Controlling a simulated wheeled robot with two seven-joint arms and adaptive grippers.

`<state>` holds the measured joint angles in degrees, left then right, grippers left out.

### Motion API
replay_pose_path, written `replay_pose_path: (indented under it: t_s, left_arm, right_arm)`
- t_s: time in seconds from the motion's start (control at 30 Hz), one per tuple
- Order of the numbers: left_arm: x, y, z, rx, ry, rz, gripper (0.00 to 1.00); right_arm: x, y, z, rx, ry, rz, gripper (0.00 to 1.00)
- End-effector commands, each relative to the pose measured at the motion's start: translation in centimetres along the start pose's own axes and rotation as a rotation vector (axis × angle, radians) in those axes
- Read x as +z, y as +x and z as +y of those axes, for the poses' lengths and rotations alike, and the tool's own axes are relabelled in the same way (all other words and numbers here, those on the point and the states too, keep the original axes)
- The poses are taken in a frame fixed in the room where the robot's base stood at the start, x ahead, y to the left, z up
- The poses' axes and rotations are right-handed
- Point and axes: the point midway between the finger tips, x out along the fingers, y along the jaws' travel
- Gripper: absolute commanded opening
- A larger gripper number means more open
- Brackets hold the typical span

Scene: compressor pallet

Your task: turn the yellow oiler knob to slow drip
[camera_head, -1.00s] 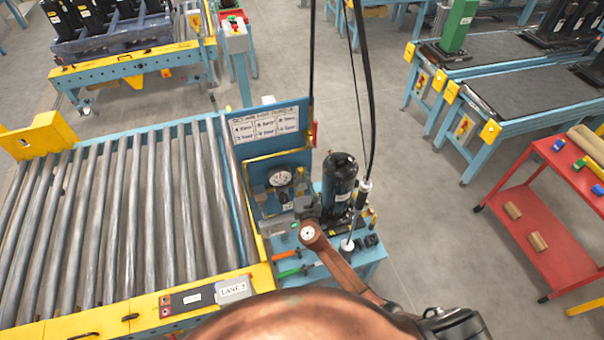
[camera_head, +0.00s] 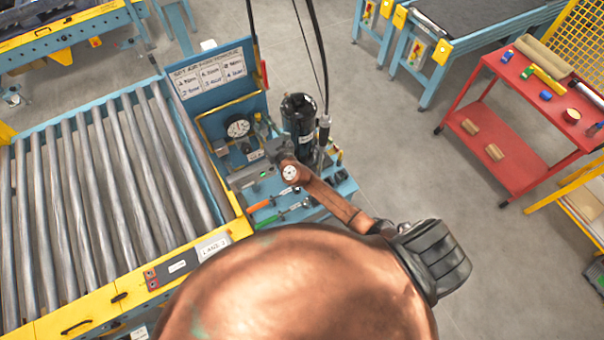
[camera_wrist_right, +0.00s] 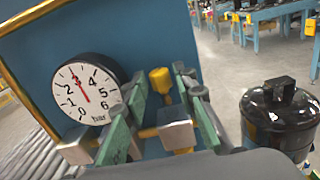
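The yellow oiler knob (camera_wrist_right: 160,80) stands in front of the blue panel in the wrist view, right of the round pressure gauge (camera_wrist_right: 87,88). My right gripper (camera_wrist_right: 163,84) is open, with its green-sided fingers on either side of the knob. I cannot tell whether they touch it. In the head view my right gripper (camera_head: 276,149) is at the panel, below and right of the gauge (camera_head: 238,127); the knob is too small to make out there. The gauge needle points up and left, between 2 and 3. My left gripper is not in view.
A black cylinder (camera_head: 298,116) stands close to the right of my gripper, also in the wrist view (camera_wrist_right: 283,115). Hoses hang above it. A roller conveyor (camera_head: 100,190) lies left of the panel. A red cart (camera_head: 520,110) stands right, with open floor between.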

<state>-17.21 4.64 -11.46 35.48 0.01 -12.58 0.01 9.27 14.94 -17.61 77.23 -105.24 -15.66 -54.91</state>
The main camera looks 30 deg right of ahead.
Motion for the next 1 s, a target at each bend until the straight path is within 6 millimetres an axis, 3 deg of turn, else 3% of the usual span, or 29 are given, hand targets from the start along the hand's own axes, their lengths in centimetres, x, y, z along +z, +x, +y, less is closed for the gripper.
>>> replay_pose_path:
  t_s: [0.03,0.13,0.23,0.53,1.0]
  left_arm:
    - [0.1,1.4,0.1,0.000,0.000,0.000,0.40]
    - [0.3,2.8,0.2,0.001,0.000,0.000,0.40]
    - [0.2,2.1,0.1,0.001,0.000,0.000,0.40]
    - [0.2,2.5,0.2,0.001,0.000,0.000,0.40]
    - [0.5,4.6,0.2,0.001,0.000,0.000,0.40]
  right_arm:
    - [-0.6,0.0,-0.4,0.034,-0.008,-0.002,0.26]
    - [-0.7,-0.1,-0.4,0.103,-0.010,0.006,0.26]
    - [-0.4,-2.4,-0.3,0.099,0.002,0.011,0.26]
    - [-0.2,-8.0,-1.0,0.097,0.001,0.009,0.26]
    - [-8.7,-8.4,-4.2,0.017,0.252,0.132,0.26]
